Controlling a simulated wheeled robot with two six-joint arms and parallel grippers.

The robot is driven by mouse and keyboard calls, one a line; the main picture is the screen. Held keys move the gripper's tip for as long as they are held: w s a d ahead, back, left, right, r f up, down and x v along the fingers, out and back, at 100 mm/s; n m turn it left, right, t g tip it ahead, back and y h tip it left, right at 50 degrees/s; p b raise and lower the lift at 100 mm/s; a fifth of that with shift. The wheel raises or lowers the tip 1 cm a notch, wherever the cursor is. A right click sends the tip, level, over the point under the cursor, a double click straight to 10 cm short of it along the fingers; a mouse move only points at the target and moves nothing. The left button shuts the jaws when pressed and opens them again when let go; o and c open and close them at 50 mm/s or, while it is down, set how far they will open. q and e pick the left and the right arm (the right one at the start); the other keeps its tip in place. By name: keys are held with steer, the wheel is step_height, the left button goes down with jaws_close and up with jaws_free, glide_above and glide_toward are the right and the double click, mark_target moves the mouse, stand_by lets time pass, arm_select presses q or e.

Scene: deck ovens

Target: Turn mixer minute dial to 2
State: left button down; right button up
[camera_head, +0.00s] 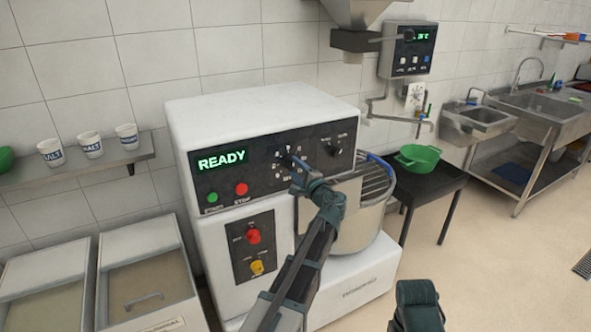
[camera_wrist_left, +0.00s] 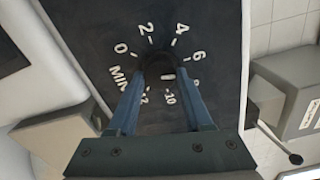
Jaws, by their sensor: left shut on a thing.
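The mixer (camera_head: 255,105) is a white machine with a black panel and a green READY display (camera_head: 221,160). Its minute dial (camera_wrist_left: 157,64) is a dark knob ringed by white numbers 0, 2, 4, 6 and more, with MIN beside them. My left gripper (camera_head: 292,166) reaches the panel from below. In the left wrist view its two blue fingers (camera_wrist_left: 158,76) are shut on the dial, one on each side. The dial's pointer is too dark to read, and some lower numbers are partly hidden by the fingers.
A second dial (camera_head: 333,149) sits right of the minute dial. Green and red buttons (camera_head: 241,189) lie left, and red and yellow knobs (camera_head: 254,237) below. The mixing bowl (camera_head: 362,222) with its wire guard stands close right of my left arm. A green bowl (camera_head: 418,157) sits on a dark table.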

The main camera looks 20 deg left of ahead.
arm_select(q)
steer(key=n, duration=0.4)
steer(key=shift+n, duration=0.3)
steer(key=n, duration=1)
steer(key=shift+s+r+n, duration=0.1)
steer(key=shift+n, duration=0.3)
steer(key=n, duration=0.4)
steer(key=shift+n, duration=0.3)
steer(key=shift+c, duration=1.6)
jaws_free()
steer(key=v, duration=1.3)
steer(key=shift+s+d, duration=0.25)
